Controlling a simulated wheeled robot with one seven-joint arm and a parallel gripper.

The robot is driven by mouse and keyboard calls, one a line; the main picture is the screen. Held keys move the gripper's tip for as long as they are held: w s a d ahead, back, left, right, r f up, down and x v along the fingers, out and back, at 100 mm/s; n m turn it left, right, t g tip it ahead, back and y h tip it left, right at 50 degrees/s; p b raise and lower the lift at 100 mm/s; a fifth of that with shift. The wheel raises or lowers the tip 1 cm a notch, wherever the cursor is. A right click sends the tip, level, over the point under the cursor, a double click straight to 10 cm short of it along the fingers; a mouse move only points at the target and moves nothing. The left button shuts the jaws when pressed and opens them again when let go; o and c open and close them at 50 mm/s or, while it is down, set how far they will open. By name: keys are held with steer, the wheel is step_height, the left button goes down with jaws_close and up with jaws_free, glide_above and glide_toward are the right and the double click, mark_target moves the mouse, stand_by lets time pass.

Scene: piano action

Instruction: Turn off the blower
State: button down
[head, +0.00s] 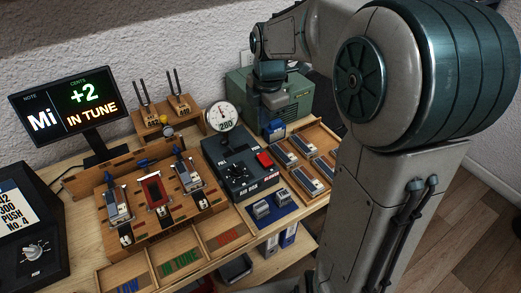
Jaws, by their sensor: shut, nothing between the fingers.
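A dark control box (238,166) stands at the middle of the bench, with a black knob (236,171) and a red switch (264,160) on its top. A round gauge (223,116) stands at its back edge and reads about 280. A green housing (303,103) stands behind it to the right; it may be the blower body. My gripper (275,117) points down in front of the green housing, behind and to the right of the red switch, apart from it. It is shut and empty. The switch's exact position is too small to tell.
A wooden tray of metal parts (318,140) lies right of the control box. A wooden stand with reed blocks (180,213) is at left, near a display reading "Mi +2 IN TUNE" (70,107). Tuning forks (143,93) stand behind. Sorting bins (180,262) line the front.

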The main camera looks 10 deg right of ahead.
mark_target(261, 158)
steer(key=f, duration=0.4)
steer(key=w+f, duration=0.1)
steer(key=f, duration=0.8)
steer(key=shift+w+a+f+p, duration=0.25)
steer(key=shift+a+p, duration=0.05)
steer(key=shift+p, duration=0.1)
steer(key=shift+a+f, duration=0.1)
steer(key=shift+w+f, duration=0.1)
steer(key=shift+s+d+g, duration=0.2)
steer(key=shift+s+g, duration=0.05)
steer(key=shift+g, duration=0.05)
steer(key=shift+s+d+p, duration=0.15)
steer(key=shift+s+p, duration=0.25)
steer(key=shift+s, duration=0.15)
steer(key=shift+r, duration=0.25)
